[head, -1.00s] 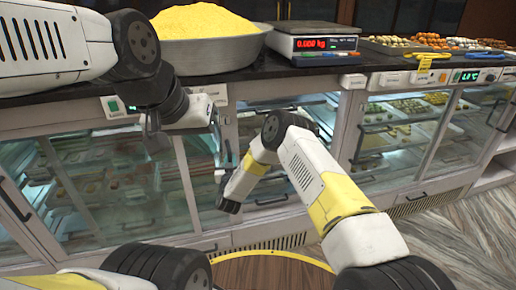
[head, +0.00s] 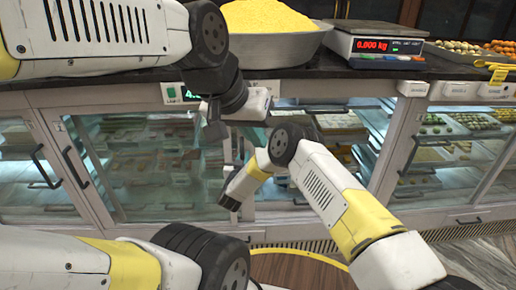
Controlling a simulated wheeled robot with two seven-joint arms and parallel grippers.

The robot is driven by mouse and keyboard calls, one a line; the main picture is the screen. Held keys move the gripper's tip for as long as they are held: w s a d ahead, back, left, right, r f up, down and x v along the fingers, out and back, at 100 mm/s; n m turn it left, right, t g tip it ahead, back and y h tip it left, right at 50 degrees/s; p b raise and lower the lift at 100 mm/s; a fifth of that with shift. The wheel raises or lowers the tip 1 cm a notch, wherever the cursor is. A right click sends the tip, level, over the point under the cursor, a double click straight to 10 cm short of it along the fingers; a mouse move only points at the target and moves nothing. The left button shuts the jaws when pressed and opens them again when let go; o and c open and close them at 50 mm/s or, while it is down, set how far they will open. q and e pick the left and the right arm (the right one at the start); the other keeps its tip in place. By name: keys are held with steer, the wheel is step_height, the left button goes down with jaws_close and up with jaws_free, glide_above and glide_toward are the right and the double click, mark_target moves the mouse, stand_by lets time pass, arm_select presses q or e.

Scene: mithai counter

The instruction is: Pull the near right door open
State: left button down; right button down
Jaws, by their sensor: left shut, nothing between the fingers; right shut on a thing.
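Glass-fronted cabinet doors with pale frames line the counter in the head view. A glass door (head: 325,180) stands behind my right arm, and I cannot tell whether it is ajar. My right gripper (head: 232,200) is at low centre in front of the cabinet, beside a pale upright. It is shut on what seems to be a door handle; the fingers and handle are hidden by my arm. My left gripper (head: 214,122) is shut and empty, just below the counter edge, in front of the glass at centre left.
Dark handles show on the left (head: 74,167) and right (head: 409,156) doors. The counter above (head: 300,72) carries a bowl of yellow sweets (head: 270,35), a scale (head: 375,48) reading 0.000 kg and trays of sweets. Wood floor lies below the right doors.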

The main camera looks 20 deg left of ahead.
steer(key=c, duration=1.6)
jaws_free()
steer(key=shift+c, duration=0.2)
steer(key=s+d, duration=0.1)
steer(key=s, duration=0.6)
steer(key=shift+s, duration=0.35)
steer(key=shift+s+d, duration=0.1)
